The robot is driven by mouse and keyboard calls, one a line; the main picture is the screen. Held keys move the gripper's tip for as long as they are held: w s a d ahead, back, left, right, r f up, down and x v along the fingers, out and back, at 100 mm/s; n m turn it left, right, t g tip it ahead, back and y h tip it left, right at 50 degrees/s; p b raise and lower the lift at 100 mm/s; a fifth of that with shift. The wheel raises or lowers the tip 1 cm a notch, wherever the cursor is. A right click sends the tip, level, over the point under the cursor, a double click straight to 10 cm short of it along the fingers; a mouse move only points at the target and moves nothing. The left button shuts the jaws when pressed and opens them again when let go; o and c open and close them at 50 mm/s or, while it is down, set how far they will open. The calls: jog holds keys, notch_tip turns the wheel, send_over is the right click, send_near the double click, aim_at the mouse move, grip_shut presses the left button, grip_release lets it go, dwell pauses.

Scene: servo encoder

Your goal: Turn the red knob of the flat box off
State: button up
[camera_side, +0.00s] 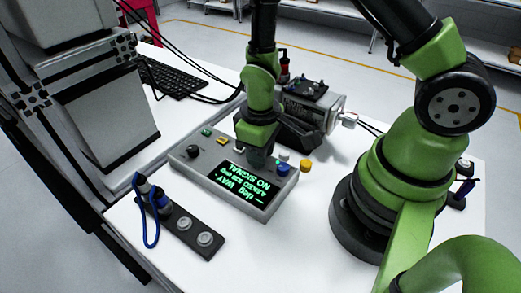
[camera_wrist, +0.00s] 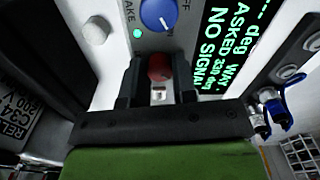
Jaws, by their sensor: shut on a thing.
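The flat grey box (camera_side: 259,205) lies on the white table, with a dark screen (camera_side: 243,183) showing green text, including "NO SIGNAL". In the wrist view, the red knob (camera_wrist: 160,68) sits between the two dark fingers of my gripper (camera_wrist: 159,78), which is shut on it. In the side view, my gripper (camera_side: 258,158) points down onto the box beside the screen and hides the red knob. A blue knob (camera_wrist: 158,14) is next to the red one, with a lit green lamp (camera_wrist: 138,33) near it. The marking under the red knob is too small to read.
A black strip with round sockets (camera_side: 190,228) and a blue cable (camera_side: 148,222) lies in front of the box. A grey motor unit (camera_side: 308,107) stands behind my gripper. A yellow knob (camera_side: 305,165) stands at the box's right. A keyboard (camera_side: 170,78) lies farther back.

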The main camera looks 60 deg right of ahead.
jog(key=n, duration=0.4)
jog(key=shift+n, duration=0.3)
jog(key=n, duration=0.4)
jog(key=shift+n, duration=0.3)
jog(key=o, duration=0.9)
jog(key=shift+o, duration=0.2)
jog(key=shift+r, duration=0.1)
notch_tip(320, 180, up, 10)
